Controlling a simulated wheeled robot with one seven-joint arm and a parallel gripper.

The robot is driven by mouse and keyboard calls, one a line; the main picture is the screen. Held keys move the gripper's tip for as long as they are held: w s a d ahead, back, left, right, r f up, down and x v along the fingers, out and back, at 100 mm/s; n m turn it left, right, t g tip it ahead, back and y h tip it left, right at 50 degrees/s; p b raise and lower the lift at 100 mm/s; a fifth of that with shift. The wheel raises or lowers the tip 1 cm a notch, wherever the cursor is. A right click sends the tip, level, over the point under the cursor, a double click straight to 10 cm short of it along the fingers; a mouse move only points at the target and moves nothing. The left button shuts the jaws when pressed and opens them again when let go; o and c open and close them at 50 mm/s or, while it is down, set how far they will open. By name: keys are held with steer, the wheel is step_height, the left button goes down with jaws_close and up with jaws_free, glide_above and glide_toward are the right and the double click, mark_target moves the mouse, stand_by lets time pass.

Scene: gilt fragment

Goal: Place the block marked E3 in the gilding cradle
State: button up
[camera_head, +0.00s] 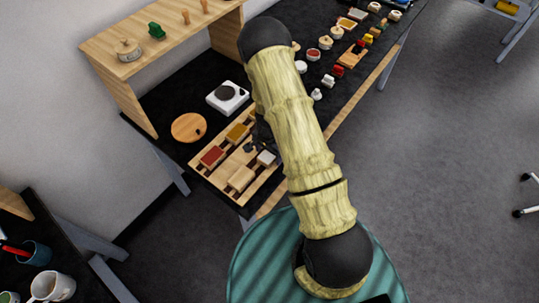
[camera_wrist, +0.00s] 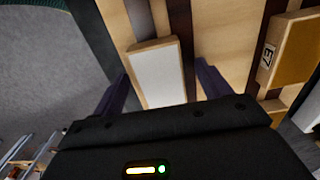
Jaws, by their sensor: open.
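A wooden slatted rack (camera_head: 212,180) at the near end of the black table holds a red-topped block (camera_head: 211,157), an ochre-topped block (camera_head: 237,132), a white-topped block (camera_head: 266,157) and a plain wooden piece (camera_head: 241,178). In the wrist view my gripper (camera_wrist: 161,74) is open, with its dark fingers on either side of a pale-topped block (camera_wrist: 157,75). No mark shows on that block. The ochre-topped block in the wrist view (camera_wrist: 300,52), at right, is marked E7. I cannot read E3 anywhere, nor tell which piece is the gilding cradle.
A white device with a dark disc (camera_head: 227,96) and a round wooden board (camera_head: 188,127) lie behind the rack. A wooden shelf (camera_head: 150,40) stands at the back. Several small pots and coloured pieces crowd the table's far end. My arm hides part of the table.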

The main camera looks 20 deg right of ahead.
mark_target(269, 155)
steer(key=c, duration=1.2)
steer(key=shift+r, duration=0.1)
step_height(269, 155, up, 10)
steer(key=shift+f+b, duration=0.1)
steer(key=shift+b, duration=1.05)
